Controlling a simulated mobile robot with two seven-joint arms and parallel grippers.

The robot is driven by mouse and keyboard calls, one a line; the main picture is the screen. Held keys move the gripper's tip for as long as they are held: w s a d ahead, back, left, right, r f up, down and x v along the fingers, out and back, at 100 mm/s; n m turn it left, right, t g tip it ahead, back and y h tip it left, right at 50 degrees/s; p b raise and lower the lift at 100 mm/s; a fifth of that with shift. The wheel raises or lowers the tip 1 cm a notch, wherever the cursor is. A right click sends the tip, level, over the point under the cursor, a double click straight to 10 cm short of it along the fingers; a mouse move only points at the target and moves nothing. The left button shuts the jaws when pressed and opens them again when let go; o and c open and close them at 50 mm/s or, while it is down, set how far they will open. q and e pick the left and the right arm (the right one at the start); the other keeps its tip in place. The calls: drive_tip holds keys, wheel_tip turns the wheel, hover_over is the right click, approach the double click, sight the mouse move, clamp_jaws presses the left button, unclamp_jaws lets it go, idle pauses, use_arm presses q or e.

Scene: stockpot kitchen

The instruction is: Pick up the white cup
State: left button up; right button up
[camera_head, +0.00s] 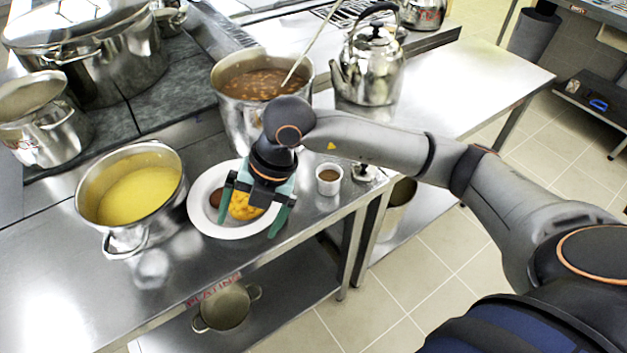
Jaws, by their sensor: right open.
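The white cup (329,181) stands upright on the steel counter, with something brown inside it. It is just right of the white plate (233,231). My right gripper (252,218) points down over the plate, left of the cup and apart from it. Its green fingers are spread open, with yellow food (244,206) on the plate showing between them. I cannot tell whether the fingers touch the food. My left gripper is not in view.
A pot of yellow soup (133,198) stands left of the plate. A pot of brown stew (256,84) with a ladle and a kettle (371,68) stand behind. A small metal item (364,172) is right of the cup. The counter's front edge is close by.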

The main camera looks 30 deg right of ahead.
drive_tip(key=w+d+m+h, duration=0.2)
drive_tip(key=w+d+h, duration=0.1)
drive_tip(key=d, duration=0.3)
drive_tip(key=m+t+h+b, duration=0.1)
drive_tip(key=m+h, duration=0.2)
drive_tip(key=h, duration=0.2)
hover_over(329, 176)
drive_tip(key=s+a, duration=0.3)
wheel_tip(329, 176, down, 3)
drive_tip(key=shift+r, duration=0.2)
drive_tip(key=x, duration=0.4)
drive_tip(key=shift+f+p, duration=0.3)
drive_tip(key=shift+f, duration=0.05)
drive_tip(key=shift+w+d+f, duration=0.2)
drive_tip(key=shift+f, duration=0.3)
drive_tip(key=c, duration=1.5)
drive_tip(key=shift+r, duration=0.15)
drive_tip(key=shift+c, duration=0.2)
